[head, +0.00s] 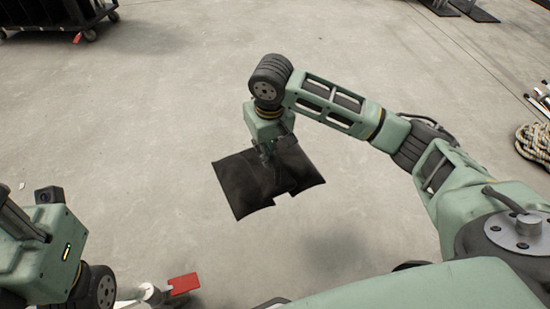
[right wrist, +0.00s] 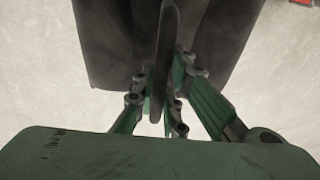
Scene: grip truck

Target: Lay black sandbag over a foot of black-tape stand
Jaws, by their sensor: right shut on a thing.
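My right gripper (head: 268,158) is shut on the black sandbag (head: 245,183), a flat dark double-panel bag. It grips the bag by its middle, and the bag hangs nearly level, seemingly above the bare floor. In the right wrist view the fingers (right wrist: 165,88) close around an upright strap or fold of the sandbag (right wrist: 110,45), with dark panels on either side. Part of my left arm shows at the lower left, but its fingers are out of the picture. I cannot make out a stand with black tape in either view.
A red flat piece (head: 184,284) by a pale metal tube lies at the bottom edge. A black wheeled cart (head: 55,15) is at the top left. A coiled rope (head: 534,142) lies at the right edge. The concrete floor (head: 150,110) between is clear.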

